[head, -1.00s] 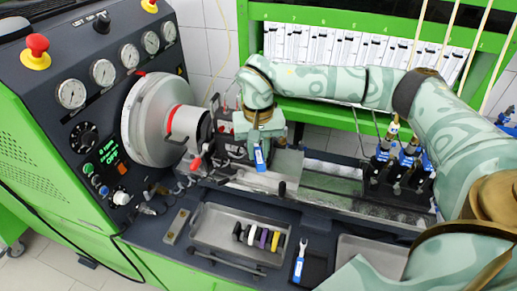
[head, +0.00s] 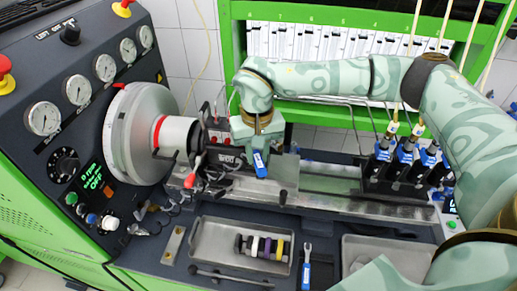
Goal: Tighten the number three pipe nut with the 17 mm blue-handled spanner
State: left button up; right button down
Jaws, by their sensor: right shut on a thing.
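My right gripper (head: 257,136) points down over the pump (head: 222,150) at the middle of the bench. It is shut on a blue-handled spanner (head: 259,163), whose blue handle shows just below the fingers. The spanner's head and the number three pipe nut are hidden behind my gripper and wrist, so I cannot tell whether they touch. A second blue-handled spanner (head: 306,270) lies on the bench front, right of the tray. Sizes are too small to read. My left gripper is not in view.
A grey tray (head: 208,262) with several coloured rings stands in front. A large drive wheel (head: 125,140) and gauge panel (head: 85,95) are at left. Blue-collared injectors (head: 402,158) stand at right under my arm. A green rack (head: 300,112) is behind.

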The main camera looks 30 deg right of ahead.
jog(key=shift+w+d+p, duration=0.15)
jog(key=shift+w+p, duration=0.15)
jog(key=shift+w, duration=0.75)
jog(key=shift+w+d, duration=0.15)
jog(key=shift+w, duration=0.2)
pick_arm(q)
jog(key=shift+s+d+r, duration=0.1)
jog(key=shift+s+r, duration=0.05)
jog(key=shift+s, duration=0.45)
pick_arm(e)
jog(key=shift+w, duration=0.1)
pick_arm(q)
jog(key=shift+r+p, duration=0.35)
jog(key=shift+p, duration=0.1)
pick_arm(e)
jog(key=shift+w, duration=0.15)
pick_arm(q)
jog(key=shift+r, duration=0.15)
pick_arm(e)
jog(key=shift+w+d, duration=0.1)
jog(key=shift+w, duration=0.3)
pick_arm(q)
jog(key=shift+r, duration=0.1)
pick_arm(e)
jog(key=shift+w, duration=0.15)
